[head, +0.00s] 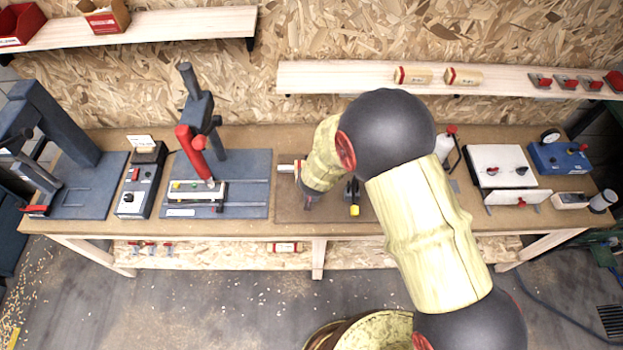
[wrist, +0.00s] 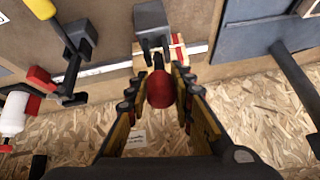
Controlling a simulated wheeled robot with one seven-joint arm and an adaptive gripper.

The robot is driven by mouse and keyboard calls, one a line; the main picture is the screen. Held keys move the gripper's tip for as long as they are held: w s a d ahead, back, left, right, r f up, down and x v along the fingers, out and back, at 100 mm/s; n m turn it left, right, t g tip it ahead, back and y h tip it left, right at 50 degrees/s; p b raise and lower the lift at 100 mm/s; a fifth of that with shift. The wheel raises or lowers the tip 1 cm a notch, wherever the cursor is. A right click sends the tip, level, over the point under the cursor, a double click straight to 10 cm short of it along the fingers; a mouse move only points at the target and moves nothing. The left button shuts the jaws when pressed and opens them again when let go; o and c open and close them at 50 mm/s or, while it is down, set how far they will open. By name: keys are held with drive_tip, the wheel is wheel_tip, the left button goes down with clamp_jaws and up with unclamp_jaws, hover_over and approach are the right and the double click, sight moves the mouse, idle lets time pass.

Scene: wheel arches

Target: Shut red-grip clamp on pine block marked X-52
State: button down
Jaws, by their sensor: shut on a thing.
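My gripper (wrist: 160,90) has its two fingers around the red grip (wrist: 159,88) of a clamp in the wrist view, and is shut on it. The clamp's dark metal body (wrist: 152,22) stands just beyond the grip. A pale wooden block with red bands (wrist: 177,46) lies by the clamp, partly hidden by the fingers and clamp. Its mark is not readable. In the head view the pale block (head: 287,168) shows left of my gripper (head: 308,200), while my wrist hides the clamp. Whether the clamp bears on the block cannot be told.
A second clamp with a yellow grip (head: 354,210) stands close on the right. A blue-grey fixture with a red lever (head: 190,140) stands left. A white bottle (head: 444,146) and a white-topped box (head: 500,163) stand right. A wall shelf (head: 350,77) runs behind my arm.

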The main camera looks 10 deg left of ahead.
drive_tip(key=shift+w+a+r+p, duration=0.2)
drive_tip(key=shift+w+r+p, duration=0.15)
drive_tip(key=shift+w, duration=0.25)
drive_tip(key=shift+w+a+r+p, duration=0.15)
drive_tip(key=shift+w+r+p, duration=0.15)
drive_tip(key=shift+w, duration=0.25)
drive_tip(key=shift+w+a, duration=0.1)
drive_tip(key=shift+w, duration=0.15)
drive_tip(key=shift+f, duration=0.1)
drive_tip(key=c, duration=1.6)
unclamp_jaws()
drive_tip(key=shift+s+f, duration=0.1)
drive_tip(key=shift+o, duration=0.3)
drive_tip(key=shift+s, duration=0.1)
drive_tip(key=v, duration=1.2)
